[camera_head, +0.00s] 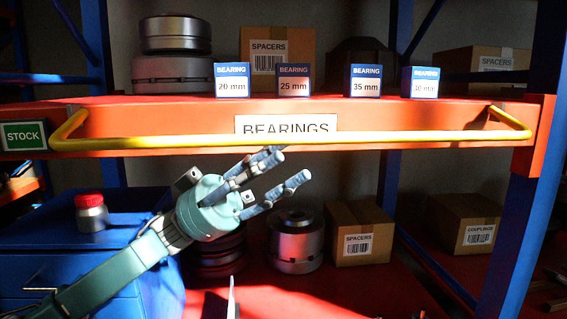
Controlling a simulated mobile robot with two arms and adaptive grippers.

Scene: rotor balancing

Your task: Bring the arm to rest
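My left gripper (282,172) shows in the head view, its teal arm coming in from the lower left. My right gripper is not in view.
Several small blue-and-white bearing boxes (294,80) stand on the shelf edge. A blue post (527,220) stands at right.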

